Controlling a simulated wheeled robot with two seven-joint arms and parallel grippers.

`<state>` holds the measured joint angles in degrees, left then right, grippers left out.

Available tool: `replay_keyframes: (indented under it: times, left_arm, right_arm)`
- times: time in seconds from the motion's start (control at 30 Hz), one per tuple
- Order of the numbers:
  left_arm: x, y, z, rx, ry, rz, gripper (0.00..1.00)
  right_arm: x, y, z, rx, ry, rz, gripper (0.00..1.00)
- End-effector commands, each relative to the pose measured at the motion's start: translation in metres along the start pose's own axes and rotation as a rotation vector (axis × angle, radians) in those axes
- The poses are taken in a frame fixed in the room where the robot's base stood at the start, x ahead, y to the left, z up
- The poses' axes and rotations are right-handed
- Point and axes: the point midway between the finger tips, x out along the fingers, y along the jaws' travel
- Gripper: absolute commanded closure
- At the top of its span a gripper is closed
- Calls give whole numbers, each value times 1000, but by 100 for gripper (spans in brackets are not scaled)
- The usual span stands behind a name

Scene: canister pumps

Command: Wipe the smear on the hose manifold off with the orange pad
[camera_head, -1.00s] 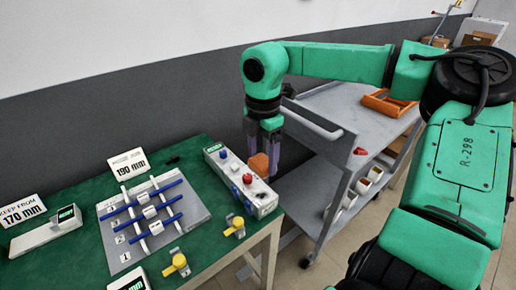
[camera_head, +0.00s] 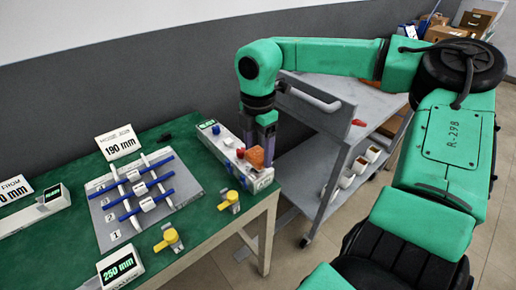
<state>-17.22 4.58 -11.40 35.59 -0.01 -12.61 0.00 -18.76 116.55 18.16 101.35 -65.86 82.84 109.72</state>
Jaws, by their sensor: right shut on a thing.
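My right gripper (camera_head: 259,144) points down and is shut on the orange pad (camera_head: 256,158). The pad is at the near end of a long white box (camera_head: 233,165) with red and blue knobs, beside its front red knob. I cannot tell whether pad and box touch. A grey board (camera_head: 113,229) with blue hoses across white bars lies to the left on the green table. I cannot tell for sure which of the two is the hose manifold. No smear can be made out; the pad and fingers hide part of the box. My left gripper is not in view.
Two yellow fittings (camera_head: 169,239) (camera_head: 230,201) stand near the front edge of the green table (camera_head: 205,240). A sign reading 190 mm (camera_head: 118,143) stands behind the board. A grey cart (camera_head: 330,121) with bins is right of the table, close to my right arm.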

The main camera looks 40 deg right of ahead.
Motion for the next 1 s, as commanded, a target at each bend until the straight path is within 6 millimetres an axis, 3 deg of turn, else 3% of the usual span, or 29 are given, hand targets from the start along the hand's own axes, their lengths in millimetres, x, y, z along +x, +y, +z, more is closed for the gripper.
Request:
replay_keyframes:
  times: [1.0]
  left_arm:
    - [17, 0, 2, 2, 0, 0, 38]
  right_arm:
    - [17, 0, 0, -1, -1, 0, 68]
